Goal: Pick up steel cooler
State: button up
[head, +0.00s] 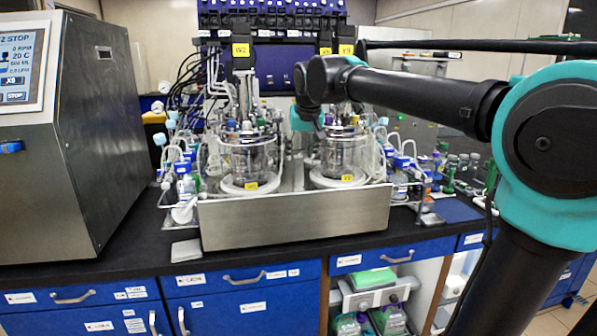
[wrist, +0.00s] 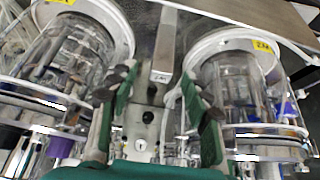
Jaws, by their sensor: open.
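In the wrist view, a narrow steel piece with a small white label, which looks like the steel cooler (wrist: 165,48), runs between the two glass vessels. Its label end lies between my fingertips in the picture; I cannot tell how near they are in depth. My gripper (wrist: 160,82) is open, with green-padded fingers on either side and nothing visibly held. A steel block (wrist: 146,125) with round holes shows further down between the fingers. In the head view, my gripper is mostly hidden behind my wrist, above the gap between the vessels, and the cooler is hard to make out.
The left glass vessel (head: 247,155) and right glass vessel (head: 345,152) stand close on both sides, with tubes and bottles around them. A low steel front panel (head: 295,220) borders the setup. A large steel-sided machine (head: 100,130) stands at left on the black bench.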

aim_at(299, 159)
jog(key=shift+x, duration=3.1)
jog(key=shift+s+a, duration=0.1)
jog(key=shift+a, duration=0.05)
grip_shut()
